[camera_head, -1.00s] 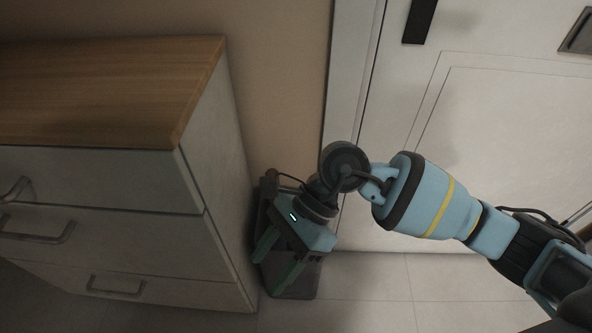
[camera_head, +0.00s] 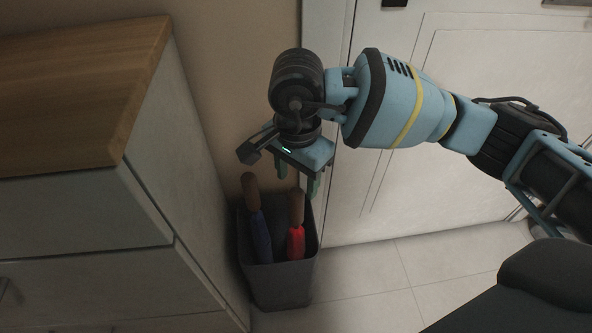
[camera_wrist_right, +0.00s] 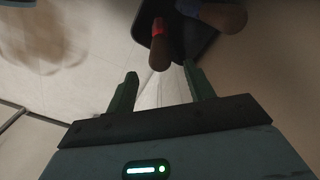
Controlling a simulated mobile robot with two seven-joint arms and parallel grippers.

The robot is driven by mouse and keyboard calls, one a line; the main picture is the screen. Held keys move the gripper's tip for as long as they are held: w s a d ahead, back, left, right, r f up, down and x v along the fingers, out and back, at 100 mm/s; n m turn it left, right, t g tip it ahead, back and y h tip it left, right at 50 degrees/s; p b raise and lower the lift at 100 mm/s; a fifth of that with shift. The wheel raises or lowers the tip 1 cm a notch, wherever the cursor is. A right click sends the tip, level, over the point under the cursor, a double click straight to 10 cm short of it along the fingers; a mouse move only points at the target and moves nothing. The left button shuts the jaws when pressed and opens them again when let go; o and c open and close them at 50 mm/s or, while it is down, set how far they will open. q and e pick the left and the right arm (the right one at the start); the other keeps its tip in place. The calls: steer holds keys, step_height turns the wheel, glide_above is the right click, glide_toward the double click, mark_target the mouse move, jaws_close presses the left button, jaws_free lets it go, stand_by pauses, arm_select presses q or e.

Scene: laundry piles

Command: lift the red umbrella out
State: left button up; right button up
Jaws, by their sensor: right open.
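The red umbrella (camera_head: 296,241) stands in a dark grey bin (camera_head: 281,289) with its brown handle up, above the rim. In the right wrist view the red umbrella (camera_wrist_right: 159,30) shows with its handle end just beyond and between the fingertips. My right gripper (camera_head: 298,184) is open and empty, with its green fingers pointing down above the bin, close to the handle. It also shows in the right wrist view (camera_wrist_right: 162,80). The lower part of the umbrella is hidden inside the bin. My left gripper is not in view.
A blue umbrella (camera_head: 260,236) with a brown handle stands in the bin, left of the red one. A drawer cabinet (camera_head: 171,215) with a wooden top is close on the left. A white door (camera_head: 440,130) is behind. Tiled floor (camera_head: 370,268) is free on the right.

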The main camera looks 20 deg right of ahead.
mark_target(296, 191)
step_height(296, 191, down, 7)
steer(key=shift+r+b, duration=0.15)
steer(key=shift+b, duration=0.75)
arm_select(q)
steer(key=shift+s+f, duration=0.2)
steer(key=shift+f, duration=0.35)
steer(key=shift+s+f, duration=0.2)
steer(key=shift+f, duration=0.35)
